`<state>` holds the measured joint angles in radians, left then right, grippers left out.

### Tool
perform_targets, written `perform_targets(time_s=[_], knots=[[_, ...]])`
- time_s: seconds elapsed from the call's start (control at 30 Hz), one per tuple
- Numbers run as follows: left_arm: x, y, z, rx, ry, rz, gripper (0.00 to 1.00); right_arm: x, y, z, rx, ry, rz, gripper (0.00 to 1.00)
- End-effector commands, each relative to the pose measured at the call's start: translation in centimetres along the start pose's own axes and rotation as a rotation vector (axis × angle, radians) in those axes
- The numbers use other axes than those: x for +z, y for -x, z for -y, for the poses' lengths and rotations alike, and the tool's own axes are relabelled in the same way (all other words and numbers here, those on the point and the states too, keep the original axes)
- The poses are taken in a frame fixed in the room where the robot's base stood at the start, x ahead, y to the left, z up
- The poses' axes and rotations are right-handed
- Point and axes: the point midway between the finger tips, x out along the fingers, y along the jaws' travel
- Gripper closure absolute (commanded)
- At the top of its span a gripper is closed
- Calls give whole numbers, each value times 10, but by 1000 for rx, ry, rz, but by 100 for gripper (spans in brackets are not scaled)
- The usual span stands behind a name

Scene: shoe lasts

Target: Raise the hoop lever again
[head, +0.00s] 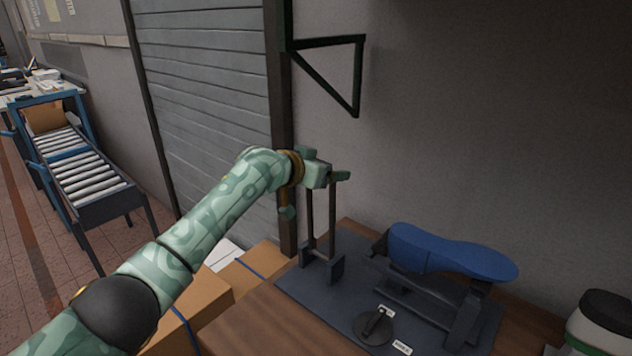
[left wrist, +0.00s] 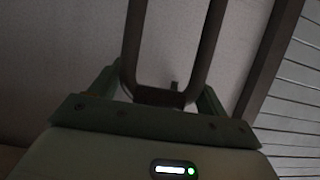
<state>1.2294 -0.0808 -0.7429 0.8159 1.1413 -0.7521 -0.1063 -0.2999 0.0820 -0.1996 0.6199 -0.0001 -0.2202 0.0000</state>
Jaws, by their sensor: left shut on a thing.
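The hoop lever (head: 310,215) is a dark, narrow loop with two parallel bars. It stands about upright on brackets at the left end of a dark base plate (head: 305,291). My left gripper (head: 325,177) is shut on the top of the hoop. In the left wrist view the hoop's two bars (left wrist: 134,40) and its cross end lie between the fingers of the gripper (left wrist: 158,97). The fingers partly hide the hoop's top in the head view. My right gripper is not in view.
A blue shoe last (head: 450,253) rests on a dark stand right of the hoop. A round dial (head: 374,328) with small labels sits in front. Cardboard boxes (head: 200,297) stand left of the wooden bench (head: 265,325). A green bracket (head: 340,70) juts from the wall above.

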Motion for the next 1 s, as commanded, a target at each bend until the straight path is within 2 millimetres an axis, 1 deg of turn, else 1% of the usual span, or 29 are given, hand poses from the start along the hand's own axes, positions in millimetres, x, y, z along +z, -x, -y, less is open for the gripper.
perform_targets(time_s=[0.03,0.53,0.57,0.6,0.87,1.0], knots=[[7,-4,-1,2,2,11,65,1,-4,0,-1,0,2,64],[7,-7,-1,3,3,15,65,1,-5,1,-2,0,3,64],[7,-7,-1,3,3,16,16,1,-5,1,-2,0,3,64],[7,-7,-1,3,3,15,12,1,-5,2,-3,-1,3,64],[3,-5,0,1,2,8,12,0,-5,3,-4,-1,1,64],[0,3,0,1,0,6,12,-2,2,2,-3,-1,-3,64]])
